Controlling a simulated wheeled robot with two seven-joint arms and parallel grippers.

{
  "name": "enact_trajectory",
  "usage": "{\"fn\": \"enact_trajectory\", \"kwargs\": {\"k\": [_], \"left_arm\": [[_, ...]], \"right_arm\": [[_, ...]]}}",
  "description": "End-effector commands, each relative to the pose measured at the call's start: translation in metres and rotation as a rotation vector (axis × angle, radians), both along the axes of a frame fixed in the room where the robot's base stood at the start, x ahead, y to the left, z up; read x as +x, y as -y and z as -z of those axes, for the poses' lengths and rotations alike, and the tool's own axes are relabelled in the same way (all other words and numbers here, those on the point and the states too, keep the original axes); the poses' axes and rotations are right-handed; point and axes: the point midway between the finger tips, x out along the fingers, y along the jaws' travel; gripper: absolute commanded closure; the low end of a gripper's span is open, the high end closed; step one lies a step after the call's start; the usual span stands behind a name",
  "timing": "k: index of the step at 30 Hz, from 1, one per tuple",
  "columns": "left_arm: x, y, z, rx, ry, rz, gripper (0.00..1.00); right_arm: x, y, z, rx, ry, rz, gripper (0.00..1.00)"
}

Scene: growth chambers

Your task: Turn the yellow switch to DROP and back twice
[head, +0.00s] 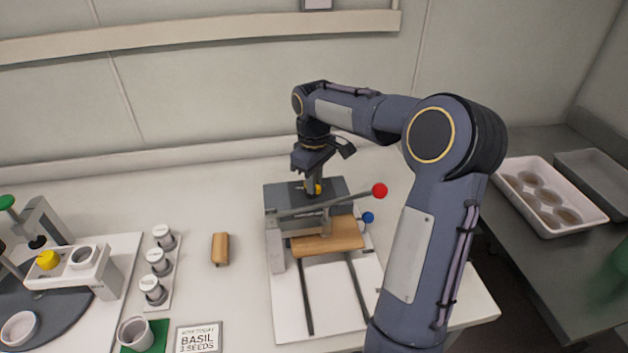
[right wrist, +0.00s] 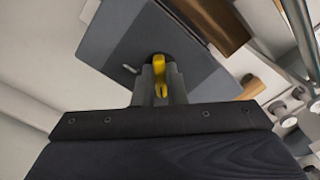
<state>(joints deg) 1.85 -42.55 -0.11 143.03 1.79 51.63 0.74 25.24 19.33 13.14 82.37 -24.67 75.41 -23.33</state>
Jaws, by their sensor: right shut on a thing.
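The yellow switch (right wrist: 159,68) sits on the dark grey top of a device (head: 283,193). In the head view only a small yellow part of the switch (head: 317,189) shows beneath my right gripper (head: 313,186). In the right wrist view the fingers of my right gripper (right wrist: 160,85) are closed around the yellow switch. The DROP marking cannot be read in either view. My left gripper is not in view.
A lever with a red ball (head: 380,190) reaches across the device's front, above a wooden block (head: 327,237). A blue knob (head: 368,217) is at its right. A loose wooden block (head: 220,249) and several white-capped jars (head: 158,262) stand left. A muffin-like tray (head: 568,212) is far right.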

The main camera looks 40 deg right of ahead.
Motion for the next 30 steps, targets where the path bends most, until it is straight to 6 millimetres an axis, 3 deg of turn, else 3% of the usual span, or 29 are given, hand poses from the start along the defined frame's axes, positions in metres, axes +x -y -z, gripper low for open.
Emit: {"fn": "enact_trajectory", "kwargs": {"k": [11, 30], "left_arm": [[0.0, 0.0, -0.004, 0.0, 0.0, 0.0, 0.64], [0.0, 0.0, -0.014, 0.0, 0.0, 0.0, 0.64]], "right_arm": [[0.0, -0.001, -0.002, -0.001, 0.001, 0.141, 1.0], [0.001, -0.004, -0.002, 0.0, 0.003, 0.731, 1.0]]}}
